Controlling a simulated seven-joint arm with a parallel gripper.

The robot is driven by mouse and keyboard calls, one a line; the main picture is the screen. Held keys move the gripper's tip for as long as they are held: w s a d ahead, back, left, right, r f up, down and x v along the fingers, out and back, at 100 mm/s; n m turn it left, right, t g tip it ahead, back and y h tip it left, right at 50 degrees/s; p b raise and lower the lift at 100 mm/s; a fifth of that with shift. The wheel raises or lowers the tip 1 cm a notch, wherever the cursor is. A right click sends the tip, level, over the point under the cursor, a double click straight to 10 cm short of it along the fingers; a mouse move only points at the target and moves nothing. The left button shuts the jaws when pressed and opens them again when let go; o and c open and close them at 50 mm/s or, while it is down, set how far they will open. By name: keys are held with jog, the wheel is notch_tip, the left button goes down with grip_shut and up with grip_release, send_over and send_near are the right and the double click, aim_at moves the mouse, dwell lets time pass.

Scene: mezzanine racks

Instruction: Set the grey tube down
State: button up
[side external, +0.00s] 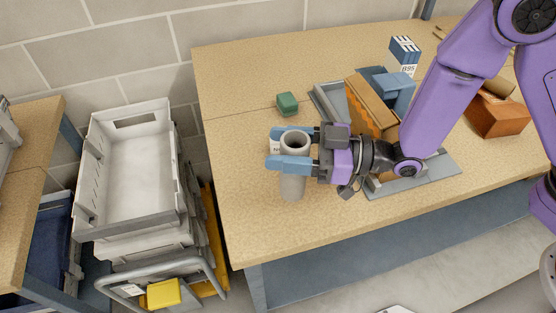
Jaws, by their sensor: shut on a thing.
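The grey tube (292,187) is upright over the left part of the wooden table (241,215), with its open top end facing up. My gripper (291,153) reaches in from the right, level with the tube's upper part. Its two blue fingers lie on either side of the tube and are shut on it. The tube's lower end appears at or just above the tabletop; I cannot tell whether it touches. A small white label shows behind the tube by the far finger.
A green block (287,104) lies behind the tube. A grey tray (440,176) with blue and brown items lies right, under my arm. A blue box (404,52) and an orange-brown box (497,117) stand farther back. Grey crates (128,179) are stacked left. The table's front-left is clear.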

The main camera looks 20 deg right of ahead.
aim_at(309, 139)
jog(key=shift+w+a+f, duration=0.15)
jog(key=shift+f, duration=0.6)
jog(key=shift+w+a+f, duration=0.1)
jog(key=shift+a+f, duration=0.1)
jog(key=shift+f, duration=0.6)
jog(key=shift+w+a+f, duration=0.15)
jog(key=shift+f, duration=0.75)
jog(key=o, duration=1.3)
jog(key=shift+o, duration=0.2)
jog(key=v, duration=0.5)
jog(key=shift+d+r, duration=0.1)
jog(key=shift+r, duration=0.25)
notch_tip(309, 139, up, 5)
jog(key=shift+r, duration=0.8)
